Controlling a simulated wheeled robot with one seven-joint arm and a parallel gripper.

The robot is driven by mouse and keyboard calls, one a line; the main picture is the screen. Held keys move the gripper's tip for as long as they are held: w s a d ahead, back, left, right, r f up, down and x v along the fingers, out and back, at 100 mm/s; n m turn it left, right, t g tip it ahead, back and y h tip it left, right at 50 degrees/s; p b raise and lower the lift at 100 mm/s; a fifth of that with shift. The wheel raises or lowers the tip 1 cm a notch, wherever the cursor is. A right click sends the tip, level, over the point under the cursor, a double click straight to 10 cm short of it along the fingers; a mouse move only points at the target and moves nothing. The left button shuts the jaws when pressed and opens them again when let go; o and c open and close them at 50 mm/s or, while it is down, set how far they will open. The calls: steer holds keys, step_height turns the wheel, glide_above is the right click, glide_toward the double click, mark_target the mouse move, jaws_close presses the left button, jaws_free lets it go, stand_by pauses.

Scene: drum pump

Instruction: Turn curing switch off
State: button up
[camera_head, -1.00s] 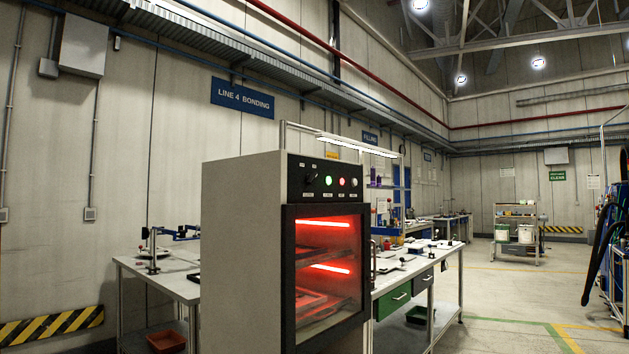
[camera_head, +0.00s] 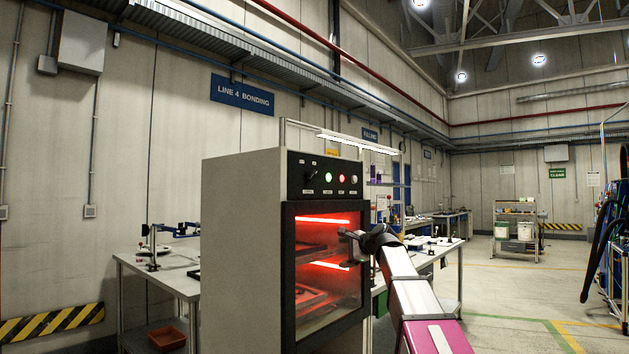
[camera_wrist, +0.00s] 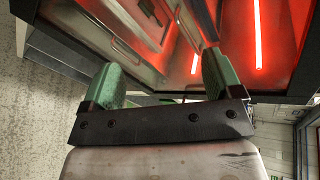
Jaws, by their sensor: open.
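The curing cabinet (camera_head: 240,250) is a grey box with a glass door and red glowing bars inside. Its black top panel (camera_head: 325,176) carries a dark switch (camera_head: 311,175) at the left, a lit green lamp (camera_head: 328,177), a lit red lamp (camera_head: 341,178) and a pale round knob (camera_head: 353,180). The small labels cannot be read. My gripper (camera_head: 347,236) is in front of the door's right part, below the panel. In the wrist view, its green-padded fingers (camera_wrist: 162,78) are apart with nothing held between them, and the red-lit cabinet (camera_wrist: 245,45) lies beyond.
A workbench (camera_head: 440,262) with tools stands behind the cabinet to the right; another bench (camera_head: 160,270) is at the left. A shelf cart (camera_head: 517,225) stands farther back. Blue equipment with hoses (camera_head: 608,230) is at the right edge. The floor (camera_head: 490,310) at right is open.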

step_height(320, 180, up, 15)
steer(key=a+m+t+y, duration=0.1)
steer(key=a+m+y, duration=0.1)
steer(key=m+y, duration=0.1)
steer(key=y, duration=0.1)
glide_toward(314, 175)
steer(key=shift+t, duration=0.3)
steer(key=x, duration=0.9)
steer(key=shift+w+a+f, duration=0.15)
steer(key=shift+a+f, duration=0.1)
steer(key=shift+a, duration=0.1)
steer(key=shift+c, duration=0.3)
steer(key=c, duration=0.9)
